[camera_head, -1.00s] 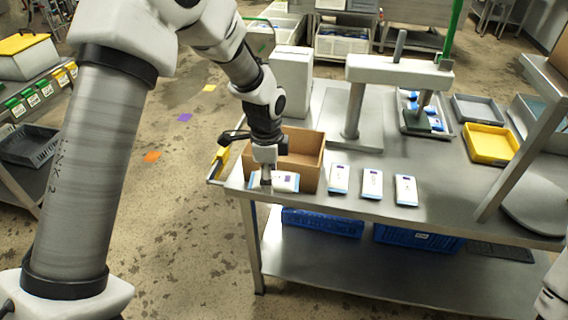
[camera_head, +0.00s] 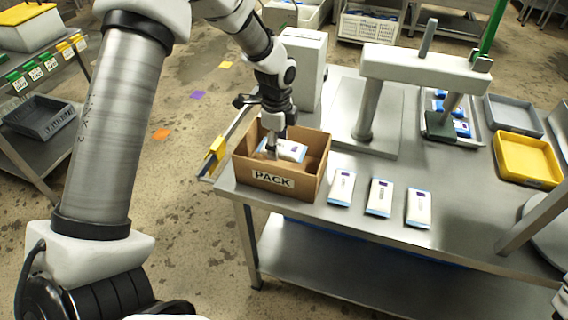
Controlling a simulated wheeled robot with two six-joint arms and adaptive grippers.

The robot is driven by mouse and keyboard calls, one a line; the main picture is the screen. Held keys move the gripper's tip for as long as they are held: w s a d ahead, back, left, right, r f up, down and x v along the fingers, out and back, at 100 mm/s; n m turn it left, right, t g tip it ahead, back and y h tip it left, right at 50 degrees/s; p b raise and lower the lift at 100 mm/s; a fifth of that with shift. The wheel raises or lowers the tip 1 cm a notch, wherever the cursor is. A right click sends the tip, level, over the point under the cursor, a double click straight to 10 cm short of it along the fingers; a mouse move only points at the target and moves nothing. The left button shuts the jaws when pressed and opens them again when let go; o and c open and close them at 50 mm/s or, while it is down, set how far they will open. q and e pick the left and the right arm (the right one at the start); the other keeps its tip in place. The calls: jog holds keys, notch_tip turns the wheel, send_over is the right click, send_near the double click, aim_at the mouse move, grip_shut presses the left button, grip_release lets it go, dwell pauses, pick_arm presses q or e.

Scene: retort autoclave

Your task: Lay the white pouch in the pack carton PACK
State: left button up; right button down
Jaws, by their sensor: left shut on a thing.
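The pack carton PACK (camera_head: 272,180) is an open brown box with a white label, at the left front corner of the steel table. My left gripper (camera_head: 271,152) reaches down into the carton's opening, shut on a white pouch (camera_head: 291,150) with blue ends and a dark mark. The pouch is inside the carton's outline, below or near its rim. I cannot tell whether it touches the carton's floor. My right gripper is not in view.
Several white and blue pouches (camera_head: 380,197) lie in a row right of the carton. A grey press stand (camera_head: 368,110) is behind them. A yellow tray (camera_head: 527,158) and a grey tray (camera_head: 513,115) are at the right.

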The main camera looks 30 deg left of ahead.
pick_arm(q)
jog(key=f+p, duration=0.1)
jog(key=f, duration=0.6)
jog(key=shift+w+f, duration=0.15)
jog(key=shift+w, duration=0.05)
jog(key=shift+s+f, duration=0.1)
jog(key=shift+f, duration=0.15)
jog(key=o, duration=1.3)
notch_tip(320, 180, up, 12)
jog(key=shift+f+b, duration=0.15)
jog(key=shift+b, duration=0.95)
jog(key=shift+r, duration=0.4)
